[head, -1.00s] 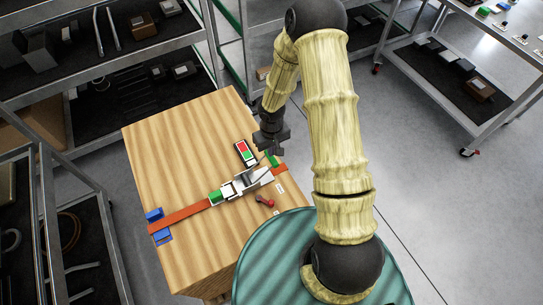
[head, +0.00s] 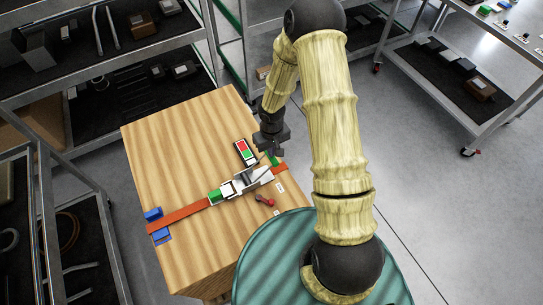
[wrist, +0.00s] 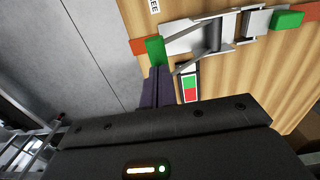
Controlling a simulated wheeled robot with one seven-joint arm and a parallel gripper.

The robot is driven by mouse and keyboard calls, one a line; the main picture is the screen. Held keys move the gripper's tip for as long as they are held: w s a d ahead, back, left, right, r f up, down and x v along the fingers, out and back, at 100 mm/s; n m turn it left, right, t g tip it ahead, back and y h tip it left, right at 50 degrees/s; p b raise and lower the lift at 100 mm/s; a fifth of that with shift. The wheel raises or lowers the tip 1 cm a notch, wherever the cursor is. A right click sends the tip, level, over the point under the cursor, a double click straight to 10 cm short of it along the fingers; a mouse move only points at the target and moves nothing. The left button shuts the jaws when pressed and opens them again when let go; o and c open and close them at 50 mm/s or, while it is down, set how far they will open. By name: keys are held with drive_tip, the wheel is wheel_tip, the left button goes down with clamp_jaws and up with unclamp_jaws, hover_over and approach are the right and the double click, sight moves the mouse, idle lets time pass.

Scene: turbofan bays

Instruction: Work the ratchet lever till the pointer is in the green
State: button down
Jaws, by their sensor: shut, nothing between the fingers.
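A metal ratchet (head: 240,184) sits on an orange strap (head: 180,217) across the top of a wooden crate (head: 175,150). It also shows in the wrist view (wrist: 205,36). Its lever ends in a green grip (wrist: 155,51), seen in the head view (head: 273,160) just below my gripper (head: 269,150). In the wrist view my gripper (wrist: 156,88) is shut and empty, its fingers right beside the green grip; whether they touch it I cannot tell. A dark gauge (head: 245,152) with red and green fields lies beside the ratchet, also in the wrist view (wrist: 189,88). Its pointer is too small to make out.
A second green block (head: 214,197) sits at the ratchet's other end. A small red-knobbed handle (head: 265,200) lies near the crate's front edge, and blue brackets (head: 157,224) hold the strap at left. Shelves (head: 110,70) stand behind; open floor (head: 430,210) is at right.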

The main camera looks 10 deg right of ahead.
drive_tip(key=shift+f+b, duration=3.2)
drive_tip(key=shift+f, duration=0.8)
wheel_tip(320, 180, up, 5)
drive_tip(key=p, duration=0.4)
drive_tip(key=r+p, duration=0.2)
drive_tip(key=shift+w+r, duration=0.3)
drive_tip(key=shift+r, duration=0.1)
drive_tip(key=shift+s+d+r+p, duration=0.15)
drive_tip(key=shift+d+r+p, duration=0.35)
drive_tip(key=shift+r+p, duration=0.25)
drive_tip(key=shift+r, duration=0.3)
drive_tip(key=shift+a+r+p, duration=0.3)
drive_tip(key=shift+a+p, duration=0.2)
drive_tip(key=shift+a, duration=0.05)
drive_tip(key=shift+s+d, duration=0.15)
drive_tip(key=shift+d, duration=0.05)
drive_tip(key=shift+a+f, duration=0.1)
drive_tip(key=shift+a, duration=0.05)
